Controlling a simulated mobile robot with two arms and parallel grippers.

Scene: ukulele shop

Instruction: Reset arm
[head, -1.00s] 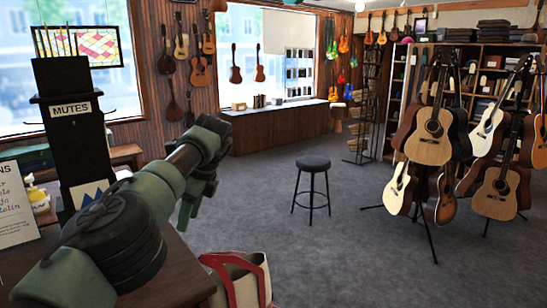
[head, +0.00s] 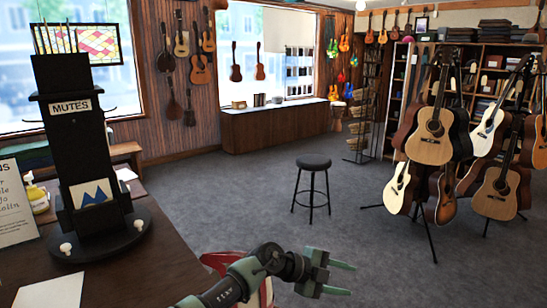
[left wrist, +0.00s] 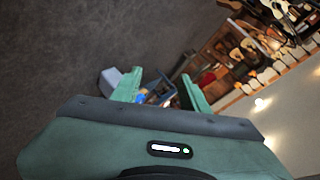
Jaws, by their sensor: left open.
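My left arm comes in from the bottom of the head view, low over the floor. My left gripper (head: 351,279) is at its end, pointing right, with its two green fingers apart and nothing between them. In the left wrist view the same gripper (left wrist: 162,80) shows spread, empty fingers, with the floor and parts of the shop beyond. My right gripper is in neither view.
A dark counter (head: 150,265) with a black mutes stand (head: 75,130) is at the left. A red and white bag (head: 213,260) is partly hidden behind my left arm. A stool (head: 313,163) and standing guitars (head: 433,135) are farther off. Grey floor lies open between.

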